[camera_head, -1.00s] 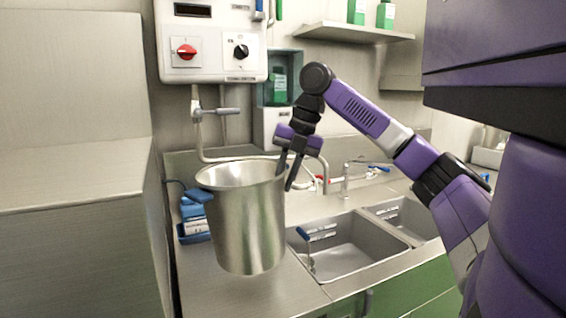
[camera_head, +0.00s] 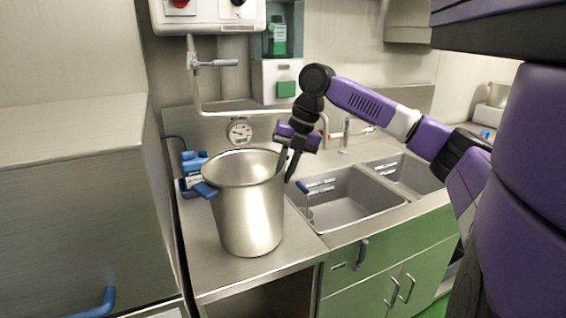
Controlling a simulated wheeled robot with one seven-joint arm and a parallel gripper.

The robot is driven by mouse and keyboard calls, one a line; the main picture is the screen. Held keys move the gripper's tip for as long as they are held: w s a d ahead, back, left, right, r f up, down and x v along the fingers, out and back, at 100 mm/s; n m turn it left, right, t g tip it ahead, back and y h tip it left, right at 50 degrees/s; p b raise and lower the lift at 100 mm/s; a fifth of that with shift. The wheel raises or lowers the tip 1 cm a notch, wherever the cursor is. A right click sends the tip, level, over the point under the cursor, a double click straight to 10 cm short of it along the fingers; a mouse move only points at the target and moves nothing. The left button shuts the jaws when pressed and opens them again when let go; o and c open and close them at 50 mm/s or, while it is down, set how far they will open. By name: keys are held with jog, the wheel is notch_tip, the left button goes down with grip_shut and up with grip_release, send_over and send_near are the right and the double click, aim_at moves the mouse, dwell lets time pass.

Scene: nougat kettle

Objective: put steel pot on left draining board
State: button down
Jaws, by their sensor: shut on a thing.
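The steel pot (camera_head: 250,212) is upright over the left draining board (camera_head: 205,262), the steel surface left of the sinks. I cannot tell for sure whether its base touches the board. My gripper (camera_head: 286,172) is shut on the right side of the pot's rim, with one finger inside and one outside. A blue handle (camera_head: 204,190) sticks out on the pot's left side. The pot's inside bottom is hidden.
Blue-capped items (camera_head: 191,168) stand behind the pot on the left. Two sink basins (camera_head: 345,205) with taps lie to the right. A tall steel unit (camera_head: 75,200) borders the board on the left. A round gauge (camera_head: 240,132) is behind the pot.

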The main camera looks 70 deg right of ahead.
jog(key=shift+w+f, duration=0.1)
jog(key=shift+f, duration=0.05)
jog(key=c, duration=1.4)
grip_release()
jog(key=shift+a+f, duration=0.1)
jog(key=shift+f, duration=0.15)
jog(key=v, duration=1.2)
jog(key=shift+r+b, duration=0.15)
jog(key=shift+b, duration=0.25)
